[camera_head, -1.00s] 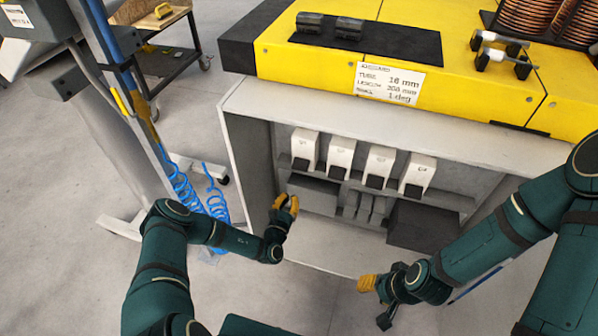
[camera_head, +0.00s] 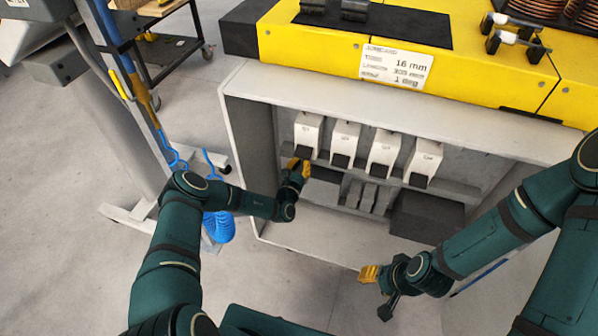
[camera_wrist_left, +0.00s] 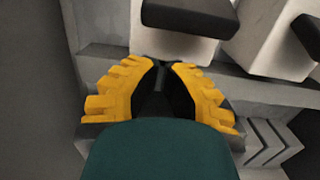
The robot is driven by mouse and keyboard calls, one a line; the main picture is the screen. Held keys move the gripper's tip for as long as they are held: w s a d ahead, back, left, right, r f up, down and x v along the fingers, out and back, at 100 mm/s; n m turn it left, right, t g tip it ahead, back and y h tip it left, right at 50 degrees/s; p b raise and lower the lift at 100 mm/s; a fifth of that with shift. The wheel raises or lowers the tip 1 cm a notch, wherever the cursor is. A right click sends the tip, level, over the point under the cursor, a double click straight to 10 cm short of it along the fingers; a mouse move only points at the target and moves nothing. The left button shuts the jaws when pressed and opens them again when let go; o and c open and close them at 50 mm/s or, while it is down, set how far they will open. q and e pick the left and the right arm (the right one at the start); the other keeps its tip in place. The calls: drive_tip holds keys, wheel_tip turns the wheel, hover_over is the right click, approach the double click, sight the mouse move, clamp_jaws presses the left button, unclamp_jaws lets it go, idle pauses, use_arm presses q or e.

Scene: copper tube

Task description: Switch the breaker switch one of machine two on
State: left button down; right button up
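The breakers stand in a row inside the open cabinet, white blocks with black levers at their lower fronts. The leftmost breaker (camera_head: 308,130) has its black lever (camera_head: 303,152) just above my left gripper (camera_head: 298,165). All the levers look tilted alike; the labels are too small to read surely. In the left wrist view my left gripper (camera_wrist_left: 163,65) has its yellow fingertips together with nothing between them. A black lever (camera_wrist_left: 185,17) is just beyond and above them; I cannot tell whether they touch. My right gripper (camera_head: 376,289) is open and empty in front of the cabinet.
The grey cabinet (camera_head: 243,150) has side walls and a top edge around the breakers. A dark box (camera_head: 428,218) sits at its lower right. The yellow machine top (camera_head: 300,45) is above.

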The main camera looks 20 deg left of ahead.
sight(304, 152)
use_arm(q)
drive_tip(key=shift+s+r, duration=0.35)
drive_tip(key=shift+r, duration=0.3)
drive_tip(key=shift+s+r, duration=0.3)
drive_tip(key=shift+r, duration=0.35)
use_arm(e)
drive_tip(key=shift+s+r, duration=0.1)
drive_tip(key=shift+r, duration=0.15)
use_arm(q)
drive_tip(key=shift+a, duration=0.1)
use_arm(e)
drive_tip(key=shift+r, duration=0.1)
use_arm(q)
drive_tip(key=shift+s+r+p, duration=0.2)
drive_tip(key=shift+p, duration=0.6)
use_arm(e)
drive_tip(key=shift+d+r, duration=0.6)
drive_tip(key=shift+d, duration=0.2)
